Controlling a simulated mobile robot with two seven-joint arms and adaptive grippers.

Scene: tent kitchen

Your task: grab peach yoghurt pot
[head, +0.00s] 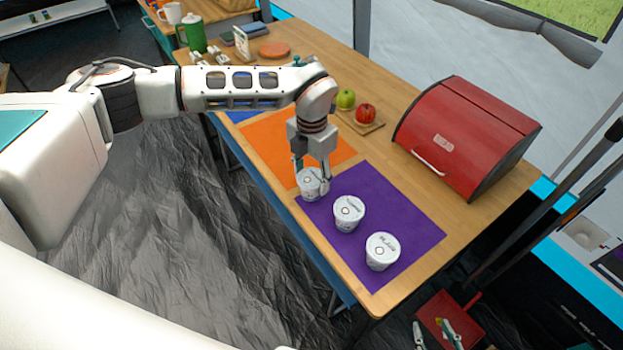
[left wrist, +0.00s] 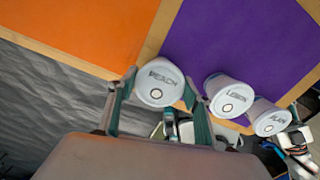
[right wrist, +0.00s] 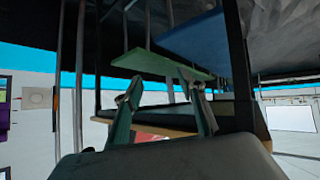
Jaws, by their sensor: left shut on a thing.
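The peach yoghurt pot (left wrist: 160,88) is white, with "PEACH" readable on its lid in the left wrist view. It also shows in the head view (head: 309,185), at the left corner of the purple mat. My left gripper (head: 312,177) points down with its fingers on either side of the pot and is shut on it. I cannot tell whether the pot touches the table. My right gripper (right wrist: 165,102) is open and empty, low beside the table; its fingers also show at the bottom of the head view (head: 436,334).
Two similar white pots, a middle one (head: 348,212) and a front one (head: 382,251), stand on the purple mat (head: 420,226). An orange mat (head: 272,138) lies to the left. A red bread bin (head: 465,135) and a board with fruit (head: 372,126) are behind.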

